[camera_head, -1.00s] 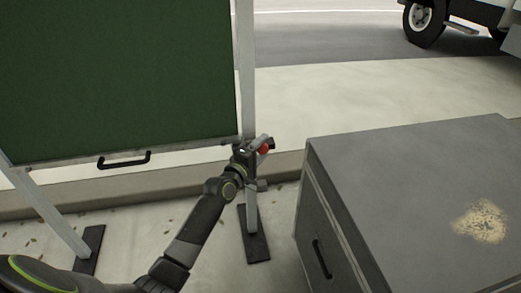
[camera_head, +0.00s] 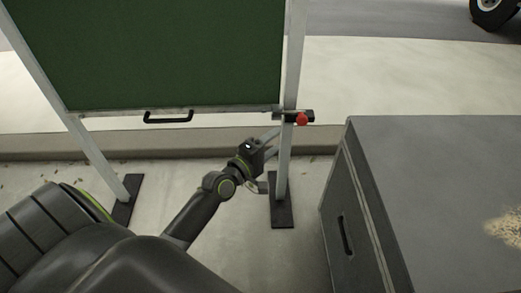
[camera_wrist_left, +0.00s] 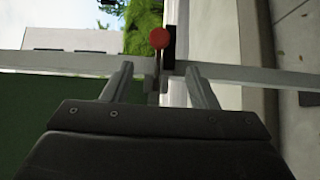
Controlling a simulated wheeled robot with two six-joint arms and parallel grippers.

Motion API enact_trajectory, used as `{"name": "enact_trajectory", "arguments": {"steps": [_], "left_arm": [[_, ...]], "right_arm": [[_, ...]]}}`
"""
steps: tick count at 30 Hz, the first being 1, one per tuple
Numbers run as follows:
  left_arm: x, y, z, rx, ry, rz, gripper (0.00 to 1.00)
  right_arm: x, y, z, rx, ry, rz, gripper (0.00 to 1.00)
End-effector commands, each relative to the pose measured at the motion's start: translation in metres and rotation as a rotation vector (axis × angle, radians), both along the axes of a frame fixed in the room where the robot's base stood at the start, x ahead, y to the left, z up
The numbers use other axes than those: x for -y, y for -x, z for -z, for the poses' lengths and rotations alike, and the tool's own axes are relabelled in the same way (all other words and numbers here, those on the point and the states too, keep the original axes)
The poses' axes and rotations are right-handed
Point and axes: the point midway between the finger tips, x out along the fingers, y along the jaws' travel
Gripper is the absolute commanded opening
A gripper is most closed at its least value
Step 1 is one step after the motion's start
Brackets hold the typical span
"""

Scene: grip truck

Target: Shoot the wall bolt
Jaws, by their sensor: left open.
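The wall bolt is a dark bar (camera_head: 281,117) with a round red knob (camera_head: 301,118), mounted across the pale right post (camera_head: 297,60) at the lower corner of the green panel (camera_head: 170,55). In the left wrist view, the red knob (camera_wrist_left: 160,38) stands ahead of the fingers, roughly centred between them and beyond their tips. My left gripper (camera_head: 271,158) is open and empty, below and left of the knob in the head view. Its spread fingers also show in the left wrist view (camera_wrist_left: 160,84). My right gripper is out of view.
A grey case (camera_head: 430,165) stands close on the right, with a dark handle slot in its side. The panel has a black handle (camera_head: 168,118) at its bottom edge. The post stands on a dark foot (camera_head: 282,214). A low kerb runs behind.

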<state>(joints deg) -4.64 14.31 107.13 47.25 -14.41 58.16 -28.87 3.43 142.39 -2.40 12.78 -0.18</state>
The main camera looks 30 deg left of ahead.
Motion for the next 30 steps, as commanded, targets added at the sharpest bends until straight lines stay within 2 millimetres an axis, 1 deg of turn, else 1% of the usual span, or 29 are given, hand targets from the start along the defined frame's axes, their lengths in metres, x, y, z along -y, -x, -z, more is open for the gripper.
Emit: {"name": "enact_trajectory", "arguments": {"steps": [1, 3, 6, 10, 14, 30], "left_arm": [[-0.002, 0.01, 0.0, -0.002, -0.001, 0.0, 0.53], [-0.004, 0.021, 0.0, -0.001, -0.002, -0.001, 0.53], [-0.007, 0.033, 0.001, 0.0, 0.0, -0.001, 0.53], [-0.009, 0.042, 0.001, -0.001, -0.001, -0.001, 0.53], [-0.009, 0.044, 0.0, 0.001, -0.001, 0.0, 0.53], [-0.009, 0.044, 0.0, 0.0, 0.0, -0.001, 0.53]], "right_arm": [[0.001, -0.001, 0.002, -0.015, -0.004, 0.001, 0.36], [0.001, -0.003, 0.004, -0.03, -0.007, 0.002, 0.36], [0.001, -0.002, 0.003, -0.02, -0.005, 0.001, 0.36], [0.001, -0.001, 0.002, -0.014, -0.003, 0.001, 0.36], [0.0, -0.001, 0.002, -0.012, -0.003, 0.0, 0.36], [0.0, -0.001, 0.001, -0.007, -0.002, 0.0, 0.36]]}}
